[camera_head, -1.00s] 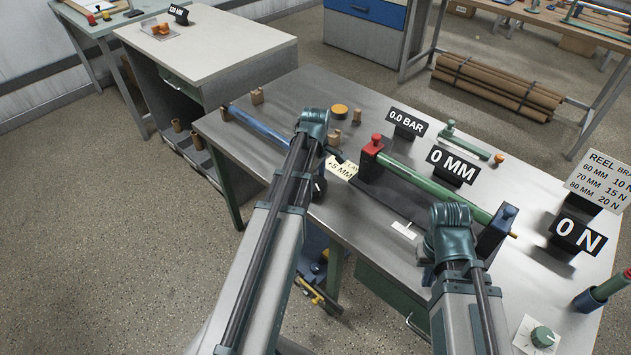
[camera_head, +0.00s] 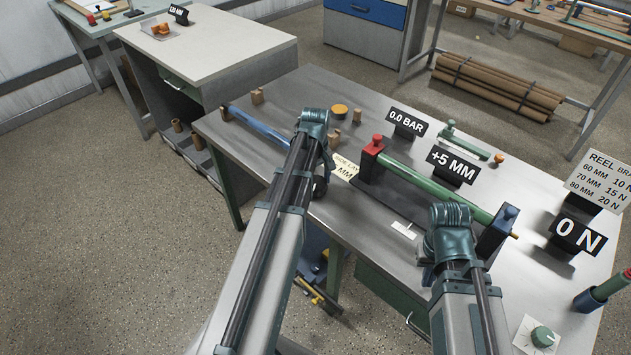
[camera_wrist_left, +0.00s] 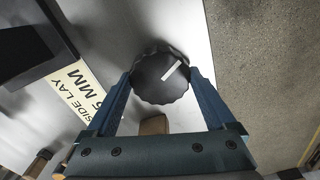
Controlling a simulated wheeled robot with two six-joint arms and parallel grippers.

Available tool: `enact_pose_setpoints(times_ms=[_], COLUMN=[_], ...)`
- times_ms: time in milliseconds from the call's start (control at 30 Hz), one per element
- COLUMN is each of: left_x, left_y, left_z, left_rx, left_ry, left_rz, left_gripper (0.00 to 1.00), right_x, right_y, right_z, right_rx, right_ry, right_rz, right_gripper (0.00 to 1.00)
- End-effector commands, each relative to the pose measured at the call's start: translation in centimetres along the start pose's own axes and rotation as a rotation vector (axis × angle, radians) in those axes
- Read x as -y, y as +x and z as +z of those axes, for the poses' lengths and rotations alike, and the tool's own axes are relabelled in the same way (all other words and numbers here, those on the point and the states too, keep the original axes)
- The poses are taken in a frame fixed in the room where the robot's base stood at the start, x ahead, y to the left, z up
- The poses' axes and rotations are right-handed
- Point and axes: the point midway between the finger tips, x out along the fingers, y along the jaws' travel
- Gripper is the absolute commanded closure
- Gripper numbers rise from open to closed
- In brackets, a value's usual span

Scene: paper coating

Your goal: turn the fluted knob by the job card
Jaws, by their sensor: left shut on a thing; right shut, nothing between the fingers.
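The fluted knob (camera_wrist_left: 157,78) is black with a white pointer line, which slants up to the right in the left wrist view. In the head view the knob (camera_head: 319,188) is mostly hidden beside my left arm. My left gripper (camera_wrist_left: 163,82) is shut on it, one finger on each side. The job card (camera_wrist_left: 78,95) lies beside it, pale yellow, reading "SIDE LAY" and "5 MM"; its sign is hidden. It also shows in the head view (camera_head: 345,167). The display (camera_head: 452,164) reads "+5 MM". My right gripper (camera_head: 427,268) is shut and empty, mostly hidden by its wrist.
A green roller (camera_head: 435,188) between red and blue-topped end blocks lies behind my right arm. Other displays read "0.0 BAR" (camera_head: 407,122) and "0 N" (camera_head: 577,235). A green knob (camera_head: 543,337) sits at the lower right. The left part of the bench holds small wooden pegs.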

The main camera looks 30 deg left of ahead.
Motion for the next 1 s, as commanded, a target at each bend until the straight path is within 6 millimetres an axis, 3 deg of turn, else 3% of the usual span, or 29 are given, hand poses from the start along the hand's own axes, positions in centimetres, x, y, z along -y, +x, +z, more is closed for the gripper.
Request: enact_pose_setpoints(times_ms=[400,433,467,767,1000], left_x=[0.0,0.0,0.0,0.0,0.0], left_y=[0.0,0.0,0.0,-0.1,-1.5], left_z=[0.0,0.0,0.0,0.0,0.0], left_rx=[0.000,0.000,0.000,0.000,0.000], left_ry=[0.005,0.005,0.005,0.004,0.004], left_rz=[0.000,0.000,0.000,0.000,0.000], left_gripper=[0.67,0.06,0.01,0.00,0.00], right_x=[0.0,0.0,0.0,0.0,-0.1], right_y=[0.0,0.0,0.0,-0.1,-1.5], right_z=[0.0,0.0,0.0,0.0,0.1], right_rx=[0.000,0.000,0.000,0.000,0.000], right_ry=[0.000,0.000,0.000,0.000,0.000], right_rz=[0.000,0.000,0.000,0.000,0.000], right_gripper=[1.00,1.00,1.00,1.00,1.00])
